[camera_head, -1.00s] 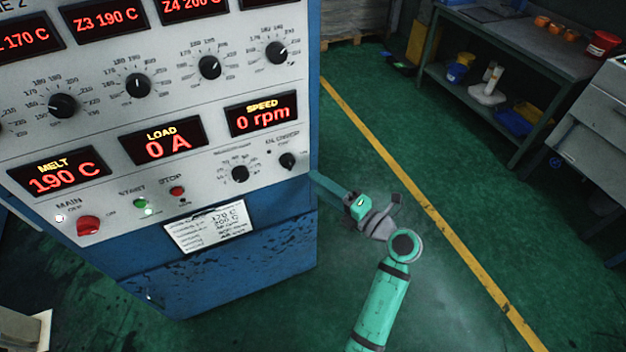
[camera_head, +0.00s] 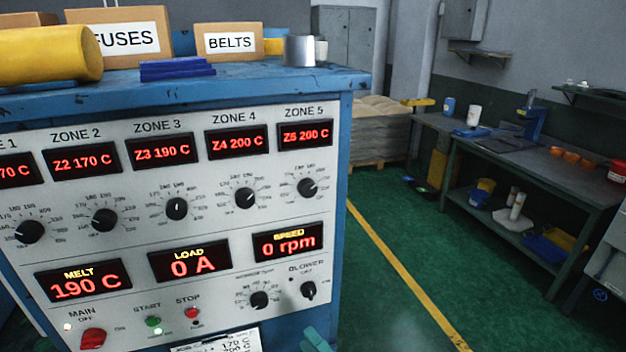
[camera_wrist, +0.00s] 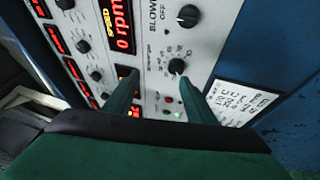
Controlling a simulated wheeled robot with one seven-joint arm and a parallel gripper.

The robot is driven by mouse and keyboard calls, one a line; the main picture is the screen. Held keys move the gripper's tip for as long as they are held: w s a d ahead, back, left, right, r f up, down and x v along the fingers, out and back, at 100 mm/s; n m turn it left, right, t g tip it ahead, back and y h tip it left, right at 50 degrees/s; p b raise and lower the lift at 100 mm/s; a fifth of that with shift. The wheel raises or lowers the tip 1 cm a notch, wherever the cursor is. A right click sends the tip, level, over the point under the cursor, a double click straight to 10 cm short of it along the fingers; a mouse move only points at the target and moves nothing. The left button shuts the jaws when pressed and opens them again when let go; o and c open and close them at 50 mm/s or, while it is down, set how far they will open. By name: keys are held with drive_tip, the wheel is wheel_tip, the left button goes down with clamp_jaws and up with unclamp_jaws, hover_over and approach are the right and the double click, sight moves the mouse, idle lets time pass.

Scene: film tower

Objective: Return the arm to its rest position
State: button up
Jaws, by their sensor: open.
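My gripper (camera_wrist: 160,98) shows in the wrist view with its two green fingers apart and nothing between them. It points at the control panel of the blue cabinet, with the lower dial (camera_wrist: 177,67) and the blower knob (camera_wrist: 188,16) beyond the fingers. I cannot tell the exact gap to the panel. In the head view only a small green piece of my arm shows at the bottom edge; the rest is out of frame. The control panel (camera_head: 120,255) shows zone displays, knobs, a melt display at 190 C, load 0 A and speed 0 rpm.
The blue cabinet (camera_head: 345,120) carries boxes marked fuses (camera_head: 125,38) and belts (camera_head: 229,43), a yellow roll (camera_head: 50,55) and a metal cylinder (camera_head: 299,50). A workbench (camera_head: 540,170) stands at the right. Green floor (camera_head: 375,300) with a yellow line lies clear between them.

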drive_tip(key=s+a+m+t+h, duration=0.4)
drive_tip(key=s+m+t+h, duration=0.15)
drive_tip(key=s+m, duration=0.75)
drive_tip(key=s+d+f+m+g+h, duration=0.1)
drive_tip(key=s+f+m+g+h, duration=0.1)
drive_tip(key=s, duration=0.5)
drive_tip(key=s+d+f+m+g+h, duration=0.1)
drive_tip(key=s+f+m+g+h, duration=0.1)
drive_tip(key=s+m, duration=0.4)
drive_tip(key=s+d+f+m+g+h, duration=0.1)
drive_tip(key=s+f+m+g+h, duration=0.1)
drive_tip(key=s+f+m+h, duration=0.2)
drive_tip(key=s+f+m, duration=0.1)
drive_tip(key=s, duration=0.2)
drive_tip(key=shift+s+d+f, duration=0.35)
drive_tip(key=c, duration=0.5)
drive_tip(key=shift+w, duration=0.1)
